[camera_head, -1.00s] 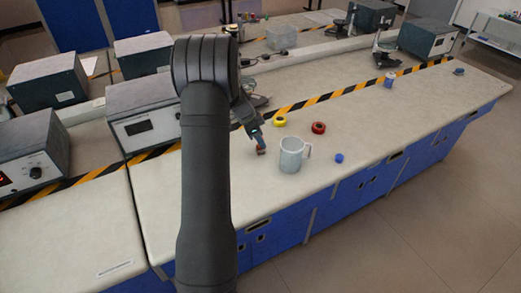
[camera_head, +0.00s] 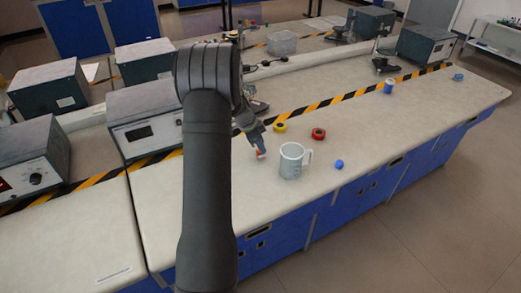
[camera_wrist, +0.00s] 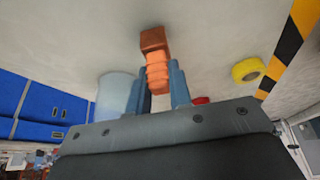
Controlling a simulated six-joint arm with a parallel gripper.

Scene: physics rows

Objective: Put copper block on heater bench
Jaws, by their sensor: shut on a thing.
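The copper block (camera_wrist: 155,58) is a small stepped orange-brown piece, held between the two blue-grey fingers of my gripper (camera_wrist: 157,88). In the head view, my gripper (camera_head: 257,143) points down over the pale worktop, left of the mug, with the copper block (camera_head: 261,153) showing at its tip. The block's outer end sticks out past the fingertips. It is near the worktop, but I cannot tell whether it touches it. I cannot tell which thing in view is the heater bench.
A grey-white mug (camera_head: 291,162) stands just right of my gripper. A yellow tape roll (camera_head: 280,127), a red tape roll (camera_head: 318,134) and a blue item (camera_head: 339,164) lie nearby. Instrument boxes (camera_head: 146,128) stand left, beyond the striped tape. The right worktop has free room.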

